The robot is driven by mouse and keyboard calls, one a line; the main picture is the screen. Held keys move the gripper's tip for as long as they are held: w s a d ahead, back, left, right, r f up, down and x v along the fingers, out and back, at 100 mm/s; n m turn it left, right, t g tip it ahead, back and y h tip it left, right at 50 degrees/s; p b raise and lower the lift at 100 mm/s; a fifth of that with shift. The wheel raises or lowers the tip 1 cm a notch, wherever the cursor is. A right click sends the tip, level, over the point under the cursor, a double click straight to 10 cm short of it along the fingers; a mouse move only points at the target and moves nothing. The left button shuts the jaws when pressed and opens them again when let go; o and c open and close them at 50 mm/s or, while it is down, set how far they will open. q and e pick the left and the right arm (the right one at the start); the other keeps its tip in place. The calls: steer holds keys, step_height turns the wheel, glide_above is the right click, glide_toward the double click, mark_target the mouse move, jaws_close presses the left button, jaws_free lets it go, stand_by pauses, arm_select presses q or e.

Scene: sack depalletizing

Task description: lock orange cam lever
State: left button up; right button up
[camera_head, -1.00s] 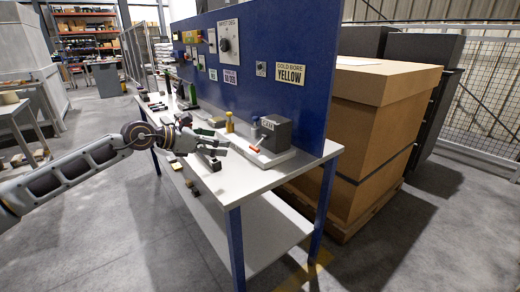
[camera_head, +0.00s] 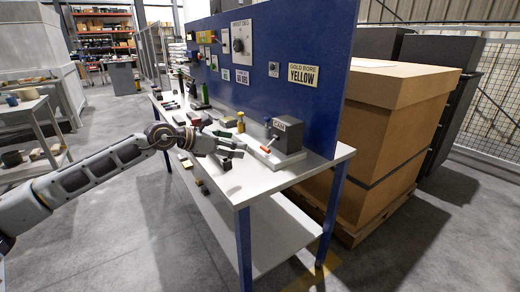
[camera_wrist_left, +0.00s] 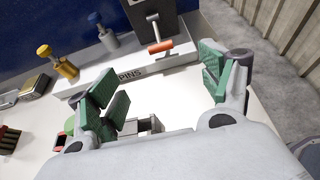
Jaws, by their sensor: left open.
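The orange cam lever (camera_head: 266,149) sticks out from the front of a grey box labelled CAM (camera_head: 283,131) on a white base at the right end of the workbench. In the left wrist view the orange lever grip (camera_wrist_left: 160,47) lies ahead, beyond the fingertips. My left gripper (camera_head: 236,152) is left of the lever in the head view, apart from it. In the left wrist view its green-padded fingers (camera_wrist_left: 165,92) are spread wide with nothing between them. My right gripper is not in view.
A blue panel (camera_head: 310,40) rises behind the workbench (camera_head: 262,183). A large cardboard box (camera_head: 385,150) stands right of the bench.

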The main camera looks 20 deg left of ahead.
mark_target(264, 148)
arm_select(q)
steer(key=shift+x, duration=2.6)
steer(key=shift+b+x, duration=0.55)
steer(key=shift+x, duration=2.45)
steer(key=shift+w+d+f, duration=0.15)
steer(key=shift+f, duration=0.05)
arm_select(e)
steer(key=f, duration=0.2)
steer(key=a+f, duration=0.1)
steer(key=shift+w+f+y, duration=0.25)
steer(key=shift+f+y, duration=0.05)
arm_select(q)
steer(key=shift+c, duration=0.2)
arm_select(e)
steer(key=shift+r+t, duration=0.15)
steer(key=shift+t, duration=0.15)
arm_select(q)
steer(key=c, duration=1)
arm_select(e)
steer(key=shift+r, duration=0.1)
arm_select(q)
steer(key=shift+r, duration=0.2)
steer(key=shift+c, duration=0.4)
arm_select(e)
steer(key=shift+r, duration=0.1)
